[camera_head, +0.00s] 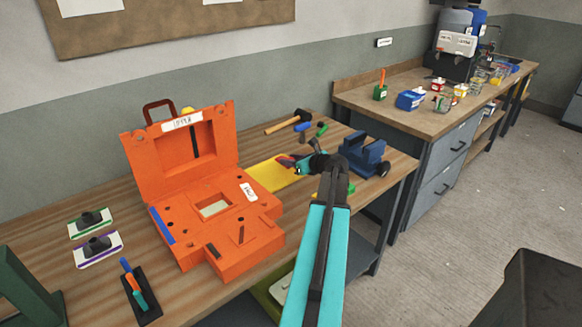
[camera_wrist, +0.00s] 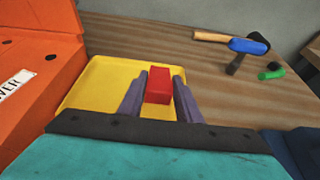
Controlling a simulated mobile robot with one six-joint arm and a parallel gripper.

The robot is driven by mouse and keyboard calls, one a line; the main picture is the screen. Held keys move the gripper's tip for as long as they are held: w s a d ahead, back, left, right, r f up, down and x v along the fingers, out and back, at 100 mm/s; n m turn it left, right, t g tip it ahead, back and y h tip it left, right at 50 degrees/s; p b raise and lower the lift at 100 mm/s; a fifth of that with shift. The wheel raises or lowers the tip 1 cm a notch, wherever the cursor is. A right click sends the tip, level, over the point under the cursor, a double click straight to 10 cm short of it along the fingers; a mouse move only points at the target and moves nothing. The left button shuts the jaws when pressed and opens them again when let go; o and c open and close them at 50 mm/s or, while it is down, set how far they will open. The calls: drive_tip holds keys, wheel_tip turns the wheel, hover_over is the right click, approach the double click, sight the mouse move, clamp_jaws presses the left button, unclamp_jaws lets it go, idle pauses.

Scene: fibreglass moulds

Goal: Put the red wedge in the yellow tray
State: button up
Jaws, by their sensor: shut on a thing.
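The red wedge (camera_wrist: 158,85) is between the two fingers of my gripper (camera_wrist: 160,96), which is shut on it. In the wrist view the wedge appears over the yellow tray (camera_wrist: 105,85), near its right side. In the head view my gripper (camera_head: 291,163) and a small bit of the red wedge (camera_head: 284,159) are over the yellow tray (camera_head: 262,178). My arm hides part of that area. I cannot tell how high the wedge is above the tray floor.
An open orange mould case (camera_head: 215,225) stands directly left of the tray. A hammer (camera_head: 283,124), a blue-handled tool (camera_head: 303,128) and a green piece (camera_head: 321,129) lie behind. A blue vise (camera_head: 363,152) stands to the right.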

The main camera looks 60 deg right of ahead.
drive_tip(key=shift+w+d, duration=0.2)
drive_tip(key=shift+d, duration=0.15)
drive_tip(key=shift+f, duration=0.2)
drive_tip(key=shift+f+p, duration=0.55)
drive_tip(key=shift+f, duration=1.05)
drive_tip(key=shift+f, duration=0.15)
drive_tip(key=o, duration=1)
drive_tip(key=shift+o, duration=0.2)
drive_tip(key=shift+r, duration=0.2)
drive_tip(key=b+v, duration=0.2)
drive_tip(key=v, duration=1)
